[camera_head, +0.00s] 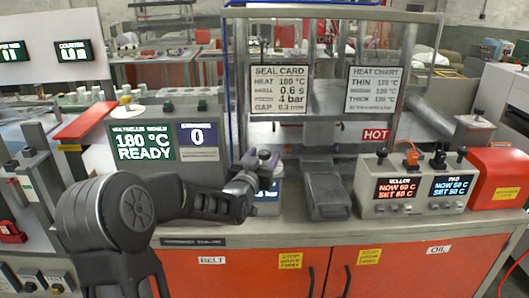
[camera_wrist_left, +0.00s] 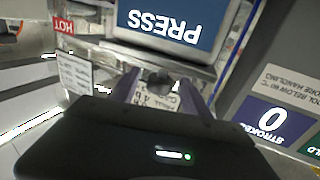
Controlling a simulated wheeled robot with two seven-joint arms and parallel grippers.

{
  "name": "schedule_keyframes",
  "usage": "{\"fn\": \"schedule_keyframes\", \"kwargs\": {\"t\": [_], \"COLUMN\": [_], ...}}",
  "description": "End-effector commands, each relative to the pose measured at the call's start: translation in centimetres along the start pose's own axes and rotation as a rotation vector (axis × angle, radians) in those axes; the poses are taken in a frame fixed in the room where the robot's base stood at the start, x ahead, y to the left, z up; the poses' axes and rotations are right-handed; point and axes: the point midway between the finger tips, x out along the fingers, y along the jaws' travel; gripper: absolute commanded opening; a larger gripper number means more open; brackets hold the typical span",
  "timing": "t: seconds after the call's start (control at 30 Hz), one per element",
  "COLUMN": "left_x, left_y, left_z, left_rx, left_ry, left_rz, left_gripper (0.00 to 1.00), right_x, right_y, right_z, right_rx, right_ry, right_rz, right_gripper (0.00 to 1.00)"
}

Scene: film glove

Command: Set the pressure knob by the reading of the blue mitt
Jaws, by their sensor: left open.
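My left gripper (camera_head: 262,160) is open at the middle of the bench, in front of a small unit with a blue display (camera_head: 268,190) that it partly covers. In the left wrist view the unit's blue PRESS display (camera_wrist_left: 172,22) shows upside down. A dark round knob (camera_wrist_left: 160,82) lies between the spread fingers of the left gripper (camera_wrist_left: 162,90); I cannot tell whether they touch it. The knob is hidden in the head view. I cannot make out a blue mitt. The seal card (camera_head: 279,91) reads 180 °C, 0.6 s, 4 bar. My right gripper is not in view.
A green display (camera_head: 145,142) reads 180 °C READY, beside a blue strokes display (camera_head: 198,135) showing 0. A heat chart (camera_head: 374,90) and a HOT sign (camera_head: 376,135) hang behind. A grey tray (camera_head: 326,190) and a roller/pad control box (camera_head: 415,186) stand to the right.

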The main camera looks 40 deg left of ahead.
Motion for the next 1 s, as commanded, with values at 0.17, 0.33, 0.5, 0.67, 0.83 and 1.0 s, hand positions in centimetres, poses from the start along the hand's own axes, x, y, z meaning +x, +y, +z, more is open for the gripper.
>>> {"fn": "schedule_keyframes", "kwargs": {"t": [0.17, 0.33, 0.5, 0.67, 0.83, 1.0], "left_x": [1.00, 1.00, 0.99, 0.98, 0.98, 0.98], "left_y": [0.00, 0.00, 0.01, 0.01, 0.01, 0.01], "left_z": [0.04, 0.07, 0.06, 0.05, 0.05, 0.05], "left_rx": [0.000, 0.000, 0.000, 0.000, 0.000, 0.000], "left_ry": [-0.001, -0.001, -0.001, -0.001, -0.001, -0.001], "left_rz": [0.000, 0.000, 0.000, 0.000, 0.000, 0.000], "left_gripper": [0.55, 0.55, 0.46, 0.33, 0.19, 0.05], "right_x": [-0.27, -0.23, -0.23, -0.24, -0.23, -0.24], "right_y": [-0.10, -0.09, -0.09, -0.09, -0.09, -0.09], "right_z": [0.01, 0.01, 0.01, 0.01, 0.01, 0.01], "right_rx": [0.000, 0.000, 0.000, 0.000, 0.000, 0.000], "right_ry": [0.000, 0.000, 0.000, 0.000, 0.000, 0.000], "right_rz": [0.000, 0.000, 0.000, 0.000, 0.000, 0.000], "right_gripper": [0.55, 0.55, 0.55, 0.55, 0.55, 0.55]}}
